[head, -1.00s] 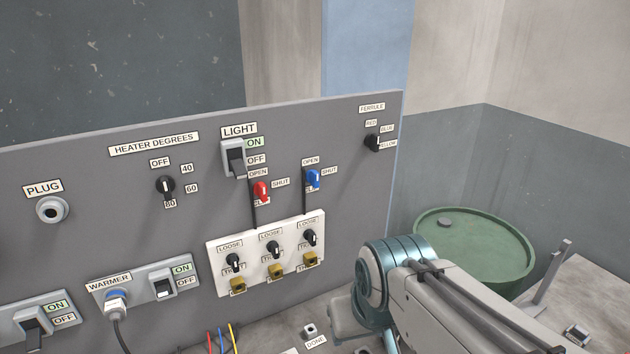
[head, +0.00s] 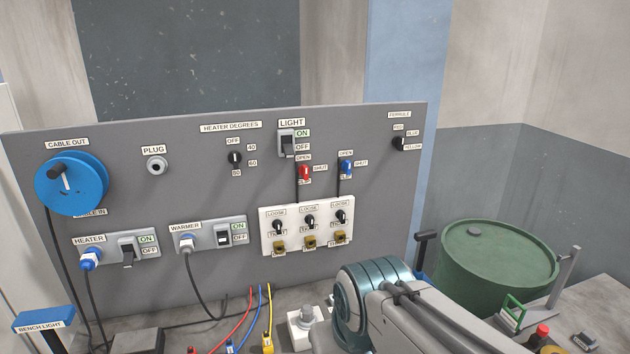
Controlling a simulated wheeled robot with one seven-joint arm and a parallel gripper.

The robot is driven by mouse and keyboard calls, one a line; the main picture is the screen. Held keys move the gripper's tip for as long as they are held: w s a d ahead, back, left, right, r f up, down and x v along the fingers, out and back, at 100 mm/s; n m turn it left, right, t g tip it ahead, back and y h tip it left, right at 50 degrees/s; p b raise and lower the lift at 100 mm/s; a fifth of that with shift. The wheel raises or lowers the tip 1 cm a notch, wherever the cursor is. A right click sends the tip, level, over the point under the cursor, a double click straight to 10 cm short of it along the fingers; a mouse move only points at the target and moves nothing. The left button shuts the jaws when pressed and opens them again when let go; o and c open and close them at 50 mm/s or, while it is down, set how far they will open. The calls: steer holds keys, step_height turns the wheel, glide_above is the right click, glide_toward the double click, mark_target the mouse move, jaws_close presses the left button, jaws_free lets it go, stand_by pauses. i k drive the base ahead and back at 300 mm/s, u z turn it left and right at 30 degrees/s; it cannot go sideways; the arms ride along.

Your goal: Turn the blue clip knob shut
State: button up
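The blue clip knob (head: 346,168) is on the upper right part of the grey panel. An OPEN label (head: 346,153) is above it and a SHUT label (head: 361,163) to its right. The knob looks roughly upright, towards OPEN, but it is too small to be sure. A dark line runs down from it to the white plate (head: 266,240) with several small black knobs. My arm is at the lower right, in front of the panel and apart from the blue knob. My gripper is not in view.
A red knob (head: 305,173) is just left of the blue one. A light switch (head: 287,143) is above the red knob, and a ferrule knob (head: 399,143) is to the right. Red, blue and yellow wires (head: 267,310) rise from the bench. A green drum (head: 497,270) stands at right.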

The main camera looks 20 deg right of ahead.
mark_target(345, 165)
steer(key=u, duration=0.3)
steer(key=k, duration=0.65)
steer(key=z, duration=0.6)
steer(key=i, duration=0.65)
steer(key=z, duration=0.75)
steer(key=i, duration=0.7)
steer(key=u, duration=0.15)
